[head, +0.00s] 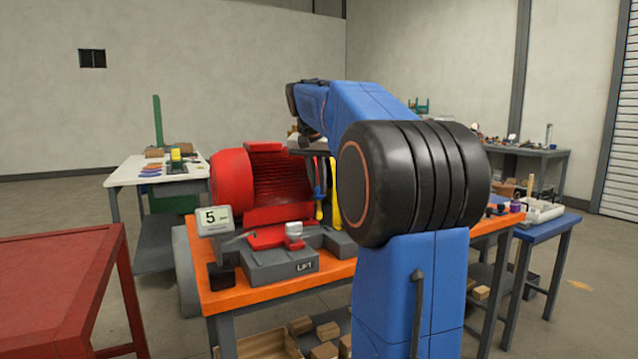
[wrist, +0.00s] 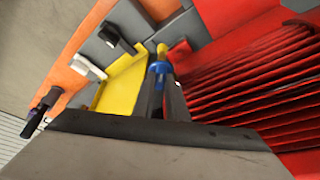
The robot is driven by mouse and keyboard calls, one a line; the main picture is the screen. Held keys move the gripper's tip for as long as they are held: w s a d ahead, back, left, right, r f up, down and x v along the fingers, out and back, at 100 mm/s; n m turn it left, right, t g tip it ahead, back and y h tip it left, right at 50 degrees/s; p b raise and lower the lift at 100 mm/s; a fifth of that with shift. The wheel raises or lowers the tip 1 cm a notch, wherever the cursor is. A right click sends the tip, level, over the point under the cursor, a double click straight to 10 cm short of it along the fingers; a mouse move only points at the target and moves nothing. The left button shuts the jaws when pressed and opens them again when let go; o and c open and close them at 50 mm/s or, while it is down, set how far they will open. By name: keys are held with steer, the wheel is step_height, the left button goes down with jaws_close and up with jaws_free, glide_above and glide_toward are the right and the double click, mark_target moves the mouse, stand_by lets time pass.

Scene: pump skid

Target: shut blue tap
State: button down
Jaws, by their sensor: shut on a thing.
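The blue tap (wrist: 160,69) shows in the wrist view between the two grey fingers of my gripper (wrist: 162,80). The fingers are closed on its blue part. A yellow rounded end (wrist: 162,48) shows just beyond it.
The finned red motor (wrist: 250,85) lies close to the right of my fingers. A yellow guard (wrist: 120,85) and grey blocks lie to the left. In the head view, a gauge (head: 215,219) stands at the left of the orange bench (head: 275,286). A red table (head: 60,275) is nearer left.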

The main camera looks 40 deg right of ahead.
steer(key=m, duration=0.2)
steer(key=m+g, duration=0.1)
steer(key=m, duration=0.1)
steer(key=shift+w+g+h, duration=0.2)
steer(key=shift+g+h, duration=0.1)
steer(key=shift+h, duration=0.1)
steer(key=shift+w+m+g, duration=0.1)
steer(key=shift+m+g, duration=0.7)
steer(key=shift+m, duration=1.7)
steer(key=c, duration=1.8)
jaws_free()
steer(key=shift+o, duration=0.2)
